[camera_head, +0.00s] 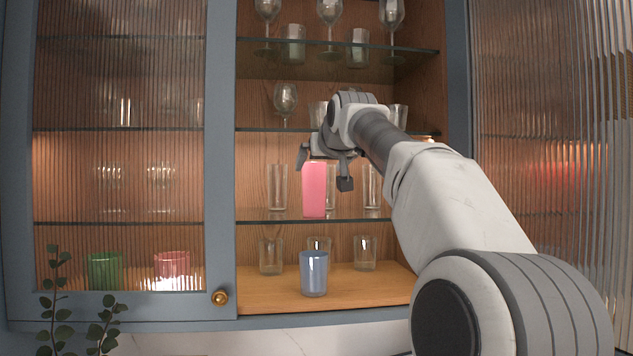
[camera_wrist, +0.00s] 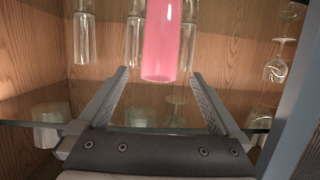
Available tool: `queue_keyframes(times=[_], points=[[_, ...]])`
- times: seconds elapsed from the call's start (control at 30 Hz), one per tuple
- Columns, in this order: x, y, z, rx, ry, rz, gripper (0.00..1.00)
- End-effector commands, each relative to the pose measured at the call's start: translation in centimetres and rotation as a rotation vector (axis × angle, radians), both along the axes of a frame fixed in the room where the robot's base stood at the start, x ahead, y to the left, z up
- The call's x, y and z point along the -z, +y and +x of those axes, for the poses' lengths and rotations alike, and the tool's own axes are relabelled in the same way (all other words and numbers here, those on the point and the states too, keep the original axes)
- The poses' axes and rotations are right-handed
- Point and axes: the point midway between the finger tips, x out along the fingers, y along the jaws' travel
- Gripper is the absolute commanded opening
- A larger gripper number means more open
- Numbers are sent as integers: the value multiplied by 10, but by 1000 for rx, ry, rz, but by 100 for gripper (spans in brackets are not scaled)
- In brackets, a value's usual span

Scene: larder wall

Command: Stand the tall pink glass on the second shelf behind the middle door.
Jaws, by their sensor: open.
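The tall pink glass (camera_head: 314,190) stands upright on the second shelf (camera_head: 260,219), the glass pane above the wooden bottom board, near its front edge. My gripper (camera_head: 324,170) is open at the upper part of the glass. In the wrist view, which looks upside down, the pink glass (camera_wrist: 162,50) shows between and just beyond the spread fingertips of my gripper (camera_wrist: 160,71). No finger visibly touches it. The middle bay is open at the front, and a ribbed glass panel (camera_head: 540,120) stands at its right.
Clear tall glasses (camera_head: 278,187) stand behind the pink one on the same shelf. A blue tumbler (camera_head: 314,275) is on the bottom board below. Tumblers and stemmed glasses (camera_head: 286,98) fill the upper shelves. A ribbed door (camera_head: 120,180) with brass knob covers the left bay.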

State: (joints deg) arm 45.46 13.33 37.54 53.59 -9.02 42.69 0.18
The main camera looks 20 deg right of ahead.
Motion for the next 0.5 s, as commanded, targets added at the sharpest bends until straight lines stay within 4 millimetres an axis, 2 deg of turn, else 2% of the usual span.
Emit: queue_keyframes(times=[0.1, 0.2, 0.5], points=[[-4, 4, -20, 3, -3, -2, 100], [-8, 7, -31, 2, -1, -2, 100], [-13, 9, -40, 0, 0, -1, 100]])
